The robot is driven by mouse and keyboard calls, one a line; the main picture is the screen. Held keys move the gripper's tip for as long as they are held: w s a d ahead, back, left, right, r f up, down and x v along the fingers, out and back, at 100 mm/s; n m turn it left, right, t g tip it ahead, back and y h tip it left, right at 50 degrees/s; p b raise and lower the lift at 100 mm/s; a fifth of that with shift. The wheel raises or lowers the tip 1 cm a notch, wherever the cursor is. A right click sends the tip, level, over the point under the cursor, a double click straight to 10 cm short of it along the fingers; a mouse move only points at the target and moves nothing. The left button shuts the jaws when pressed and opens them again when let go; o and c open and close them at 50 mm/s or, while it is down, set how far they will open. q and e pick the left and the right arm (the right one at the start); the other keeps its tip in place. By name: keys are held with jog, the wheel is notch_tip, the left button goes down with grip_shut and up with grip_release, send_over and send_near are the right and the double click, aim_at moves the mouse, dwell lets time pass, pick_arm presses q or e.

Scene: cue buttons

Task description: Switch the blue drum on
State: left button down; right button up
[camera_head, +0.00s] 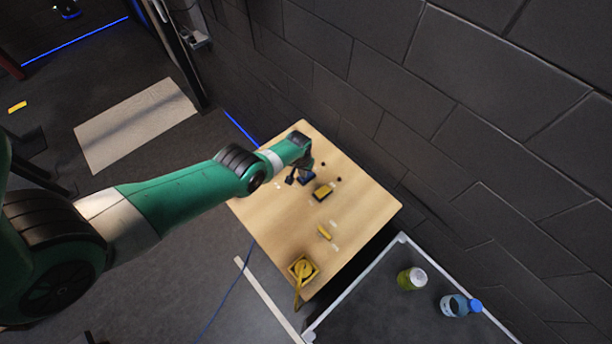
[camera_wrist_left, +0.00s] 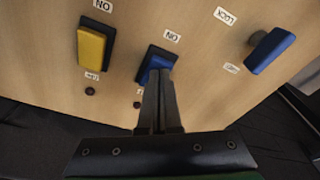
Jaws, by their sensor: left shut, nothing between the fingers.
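A blue rocker-like control in a dark frame (camera_wrist_left: 153,63), which I take for the blue drum, is in the middle of the left wrist view. The label at its far end reads ON upside down. It also shows as a small blue patch in the head view (camera_head: 307,179). My left gripper (camera_wrist_left: 159,76) is shut and empty, its fingertips over the near part of the blue control and hiding some of it. I cannot tell whether they touch. My right gripper is not in view.
A yellow rocker (camera_wrist_left: 92,46) with ON and OFF labels is left of the blue one. A blue lever (camera_wrist_left: 270,51) near a LOCK label is at right. The wooden board (camera_head: 272,222) also bears a yellow handle (camera_head: 324,232) and a yellow lever (camera_head: 302,268). A dark wall stands behind.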

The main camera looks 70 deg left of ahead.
pick_arm(q)
jog(key=shift+f+b, duration=0.4)
jog(key=shift+f, duration=0.05)
jog(key=shift+r, duration=0.1)
notch_tip(320, 180, up, 7)
jog(key=p, duration=0.7)
dwell(0.5)
